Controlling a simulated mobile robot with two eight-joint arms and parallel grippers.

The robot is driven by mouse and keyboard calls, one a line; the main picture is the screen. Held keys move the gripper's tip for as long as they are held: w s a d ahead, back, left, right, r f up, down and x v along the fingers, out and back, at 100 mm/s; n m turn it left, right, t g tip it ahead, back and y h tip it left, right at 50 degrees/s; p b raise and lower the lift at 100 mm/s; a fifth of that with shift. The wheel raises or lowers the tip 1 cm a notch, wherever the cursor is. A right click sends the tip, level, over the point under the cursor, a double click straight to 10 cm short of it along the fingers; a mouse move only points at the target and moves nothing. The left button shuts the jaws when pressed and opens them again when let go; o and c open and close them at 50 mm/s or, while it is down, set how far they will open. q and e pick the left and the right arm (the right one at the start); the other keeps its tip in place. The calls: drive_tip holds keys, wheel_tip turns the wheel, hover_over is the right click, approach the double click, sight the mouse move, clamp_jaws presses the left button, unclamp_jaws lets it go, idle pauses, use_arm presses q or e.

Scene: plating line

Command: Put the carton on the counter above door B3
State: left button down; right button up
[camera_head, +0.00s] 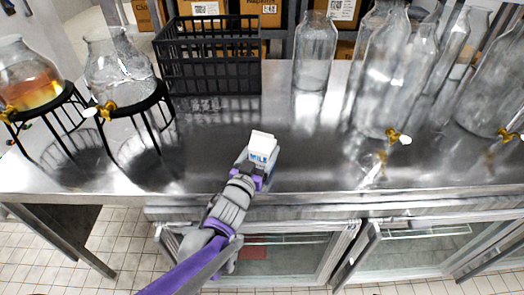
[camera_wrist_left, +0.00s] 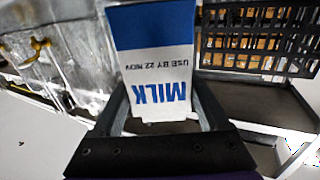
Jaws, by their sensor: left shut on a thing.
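The carton (camera_head: 262,146) is small and white with blue MILK lettering. My left gripper (camera_head: 253,172) is shut on it, above the front part of the steel counter (camera_head: 330,160). In the left wrist view the carton (camera_wrist_left: 153,62) sits between the two fingers of the left gripper (camera_wrist_left: 160,118), with its printed face showing. I cannot tell whether the carton's base touches the counter. Glass-fronted doors (camera_head: 415,250) are below the counter's front edge; no door letters are readable. My right gripper is in neither view.
A black wire crate (camera_head: 208,62) stands at the back left. Glass dispensers on black stands, one with amber liquid (camera_head: 28,82), are at the left. A clear bottle (camera_head: 314,50) and large jars (camera_head: 385,85) stand at the right. The counter's middle is clear.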

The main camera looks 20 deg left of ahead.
use_arm(q)
drive_tip(key=shift+f, duration=0.1)
unclamp_jaws()
drive_tip(key=s+a, duration=0.1)
drive_tip(key=s, duration=1.1)
drive_tip(key=s+a+f+n+g+y, duration=0.2)
drive_tip(key=s+a+f+g+y, duration=0.25)
drive_tip(key=f, duration=0.25)
drive_tip(key=s+d+f+g+h, duration=0.1)
drive_tip(key=s+f+g, duration=0.2)
drive_tip(key=s, duration=0.3)
drive_tip(key=s+d+f+g+h, duration=0.1)
drive_tip(key=s+f+g, duration=0.2)
drive_tip(key=s+g, duration=0.2)
drive_tip(key=shift+s+d+f+m+h, duration=0.3)
drive_tip(key=shift+s+d+m+h, duration=0.1)
drive_tip(key=shift+s, duration=0.3)
drive_tip(key=shift+g, duration=0.25)
